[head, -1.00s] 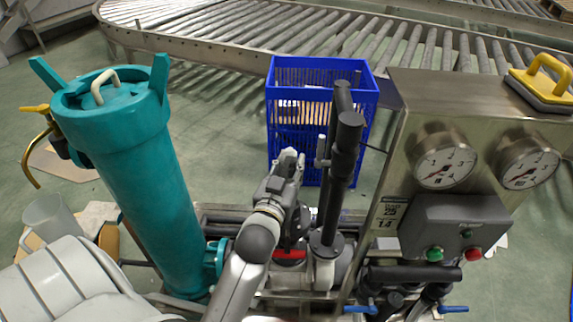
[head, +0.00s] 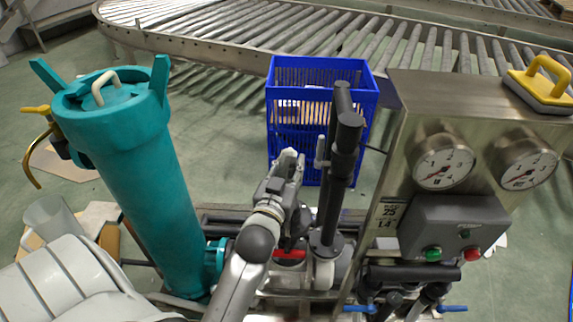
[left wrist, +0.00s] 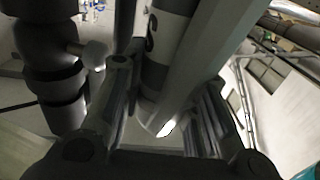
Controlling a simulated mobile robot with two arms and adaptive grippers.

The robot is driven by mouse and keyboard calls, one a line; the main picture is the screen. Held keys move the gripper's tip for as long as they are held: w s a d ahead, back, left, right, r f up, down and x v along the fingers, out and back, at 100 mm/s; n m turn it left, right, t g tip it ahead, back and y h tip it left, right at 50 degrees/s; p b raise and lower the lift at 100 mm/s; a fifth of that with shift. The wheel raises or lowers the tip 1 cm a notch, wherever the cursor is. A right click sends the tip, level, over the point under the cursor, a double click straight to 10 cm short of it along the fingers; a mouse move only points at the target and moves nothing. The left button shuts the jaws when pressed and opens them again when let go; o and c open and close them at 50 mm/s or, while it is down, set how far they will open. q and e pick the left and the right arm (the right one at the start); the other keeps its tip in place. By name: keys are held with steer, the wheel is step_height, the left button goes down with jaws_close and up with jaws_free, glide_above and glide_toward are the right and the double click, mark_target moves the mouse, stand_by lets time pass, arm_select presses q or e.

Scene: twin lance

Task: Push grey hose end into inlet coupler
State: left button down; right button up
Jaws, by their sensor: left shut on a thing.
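My left gripper (head: 288,172) reaches up in the middle of the head view, beside the dark upright pipes (head: 343,150). In the left wrist view its fingers (left wrist: 163,100) are shut around a grey cylinder with a dark band and pale lower end, which looks like the grey hose end (left wrist: 170,60). In the head view the gripper mostly hides it. A red ring (head: 289,254) shows low behind my arm; I cannot tell whether it belongs to the inlet coupler. Contact between hose end and coupler is not visible. My right gripper is not in view.
A teal filter housing (head: 150,170) stands left of my arm. A steel gauge panel (head: 410,110) with a grey button box (head: 455,225) stands right. A blue crate (head: 368,97) is behind, before a roller conveyor (head: 230,30). Dark fittings (left wrist: 52,60) are close left in the wrist view.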

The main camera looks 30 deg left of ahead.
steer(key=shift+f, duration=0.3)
arm_select(q)
steer(key=shift+r, duration=0.1)
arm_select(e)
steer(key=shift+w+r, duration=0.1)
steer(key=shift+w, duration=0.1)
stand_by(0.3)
arm_select(q)
steer(key=shift+p, duration=0.35)
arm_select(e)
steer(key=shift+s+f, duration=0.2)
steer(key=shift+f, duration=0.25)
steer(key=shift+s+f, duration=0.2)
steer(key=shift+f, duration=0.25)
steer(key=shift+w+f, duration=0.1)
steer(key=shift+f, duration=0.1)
